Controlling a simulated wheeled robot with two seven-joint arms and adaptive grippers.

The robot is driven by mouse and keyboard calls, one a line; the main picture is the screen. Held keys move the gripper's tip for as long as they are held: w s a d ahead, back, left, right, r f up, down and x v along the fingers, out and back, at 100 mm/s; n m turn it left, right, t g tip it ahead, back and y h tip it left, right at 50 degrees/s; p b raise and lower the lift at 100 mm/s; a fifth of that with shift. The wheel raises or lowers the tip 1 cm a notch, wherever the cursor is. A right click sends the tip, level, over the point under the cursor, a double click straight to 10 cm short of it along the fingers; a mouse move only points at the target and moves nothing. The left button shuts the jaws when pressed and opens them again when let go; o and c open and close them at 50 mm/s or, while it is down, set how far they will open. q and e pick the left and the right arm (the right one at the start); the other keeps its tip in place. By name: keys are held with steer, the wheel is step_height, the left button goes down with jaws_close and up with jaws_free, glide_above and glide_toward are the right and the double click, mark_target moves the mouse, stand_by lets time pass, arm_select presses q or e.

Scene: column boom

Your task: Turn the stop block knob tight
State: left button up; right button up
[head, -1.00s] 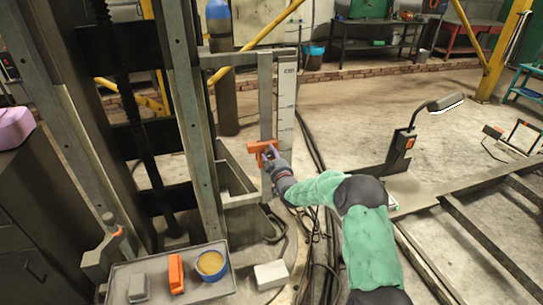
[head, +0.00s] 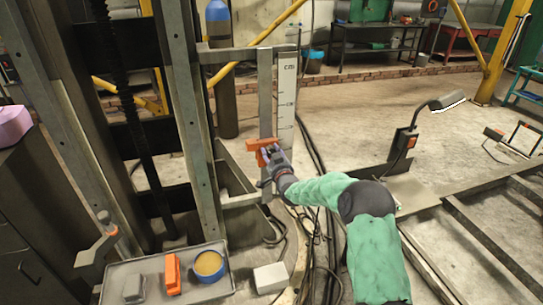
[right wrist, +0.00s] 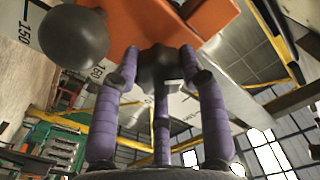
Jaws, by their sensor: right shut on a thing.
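The orange stop block (head: 260,146) sits on the grey upright post (head: 265,95) beside the white scale. In the right wrist view the stop block (right wrist: 185,22) fills the upper middle. My right gripper (head: 270,155) is at the block's front right side. In the right wrist view its purple fingers (right wrist: 160,80) are closed around a dark knob (right wrist: 160,68) below the block. The fingers hide part of the knob, and how tight it sits cannot be told. A dark round ball (right wrist: 72,35) shows at upper left there. My left gripper is not in view.
The white scale (head: 286,105) stands right behind the block. Dark cables (head: 310,165) run down beside it. A grey tray (head: 205,290) holds an orange piece, a grey piece and a blue-rimmed bowl. A white box (head: 271,277) lies right of it. A desk lamp (head: 408,140) stands farther right.

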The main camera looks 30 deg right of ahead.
steer(key=m, duration=0.4)
steer(key=shift+d+r+m, duration=0.15)
steer(key=shift+r+m, duration=0.15)
steer(key=shift+r, duration=0.05)
steer(key=shift+m, duration=1.6)
steer(key=shift+d+r+m, duration=0.1)
steer(key=shift+m, duration=0.2)
steer(key=o, duration=1.2)
steer(key=shift+c, duration=0.2)
steer(key=shift+f, duration=0.2)
steer(key=shift+f, duration=0.1)
